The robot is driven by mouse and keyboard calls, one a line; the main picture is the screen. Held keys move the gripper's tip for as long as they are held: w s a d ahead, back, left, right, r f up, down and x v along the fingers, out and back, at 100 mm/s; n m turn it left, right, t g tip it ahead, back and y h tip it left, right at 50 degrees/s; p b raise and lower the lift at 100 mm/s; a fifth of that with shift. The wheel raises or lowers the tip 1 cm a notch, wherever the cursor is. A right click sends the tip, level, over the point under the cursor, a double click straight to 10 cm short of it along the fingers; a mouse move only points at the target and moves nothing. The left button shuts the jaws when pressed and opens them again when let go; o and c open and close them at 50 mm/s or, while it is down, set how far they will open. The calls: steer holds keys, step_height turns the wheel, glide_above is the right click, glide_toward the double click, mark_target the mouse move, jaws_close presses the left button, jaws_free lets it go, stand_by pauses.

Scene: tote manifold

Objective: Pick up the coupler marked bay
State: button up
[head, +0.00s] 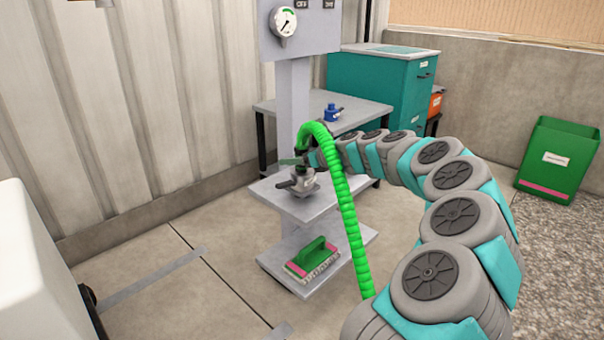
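A thick green hose (348,215) rises from the floor and arches over to a dark end piece (302,153). This may be the coupler, but I can read no "bay" marking on it. My gripper (303,160) is at this end piece, just above a grey metal fitting (300,181) on the stand's shelf. The hose and its end hide most of my fingers. I cannot tell whether they are closed on the piece, or whether it touches the fitting.
A pillar with a gauge (283,22) stands behind the fitting. A blue fitting (332,113) sits on the grey table (362,112). A green-handled brush (312,259) lies on the lower plate. A teal cabinet (372,82) and green bin (558,158) stand right.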

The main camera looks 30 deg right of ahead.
jaws_close()
stand_by(0.6)
